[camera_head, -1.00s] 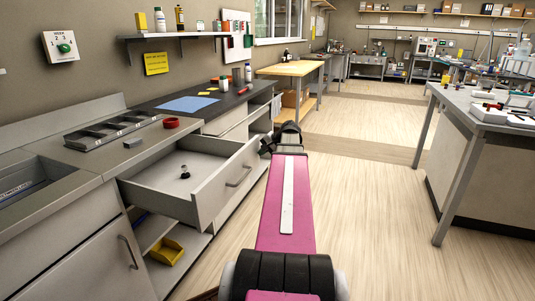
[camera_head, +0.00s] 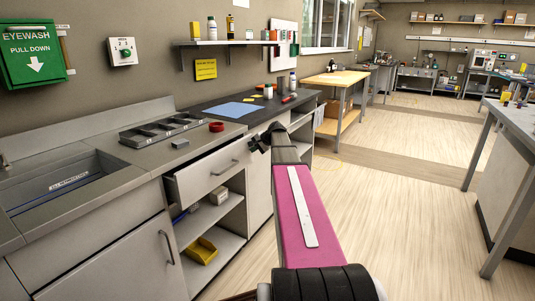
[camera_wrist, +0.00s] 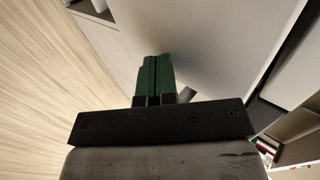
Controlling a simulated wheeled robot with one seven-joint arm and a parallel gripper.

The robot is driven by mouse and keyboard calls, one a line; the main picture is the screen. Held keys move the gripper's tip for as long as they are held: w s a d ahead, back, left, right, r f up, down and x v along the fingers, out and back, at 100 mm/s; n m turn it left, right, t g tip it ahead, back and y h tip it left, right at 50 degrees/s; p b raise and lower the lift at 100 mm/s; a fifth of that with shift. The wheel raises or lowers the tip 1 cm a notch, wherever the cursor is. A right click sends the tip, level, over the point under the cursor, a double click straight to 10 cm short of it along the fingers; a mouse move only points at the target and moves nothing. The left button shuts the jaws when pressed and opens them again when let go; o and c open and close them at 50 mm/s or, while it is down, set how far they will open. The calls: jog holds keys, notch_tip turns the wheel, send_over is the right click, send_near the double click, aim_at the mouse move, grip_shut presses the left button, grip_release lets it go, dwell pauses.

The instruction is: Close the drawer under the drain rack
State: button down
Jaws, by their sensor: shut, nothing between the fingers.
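The drawer (camera_head: 204,178) has a light grey front with a bar handle and sits below the counter that carries the drain rack (camera_head: 160,129). It stands slightly out of the cabinet, with a dark gap above its front. My gripper (camera_head: 257,142) is at the drawer's right end in the head view, near the upper corner of its front. In the wrist view the green fingers (camera_wrist: 155,75) are shut together and empty, against or very close to a pale panel (camera_wrist: 200,45). I cannot tell whether they touch it.
An open shelf below the drawer holds a yellow bin (camera_head: 200,251). A sink (camera_head: 65,185) is on the left. A red ring (camera_head: 216,127) and a blue sheet (camera_head: 229,110) lie on the counters. The floor (camera_head: 400,210) to the right is clear.

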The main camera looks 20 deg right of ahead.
jog(key=w+a, duration=0.1)
jog(key=w, duration=0.1)
jog(key=w+a, duration=0.2)
jog(key=shift+w+a, duration=0.3)
jog(key=shift+w, duration=0.1)
jog(key=shift+a, duration=0.1)
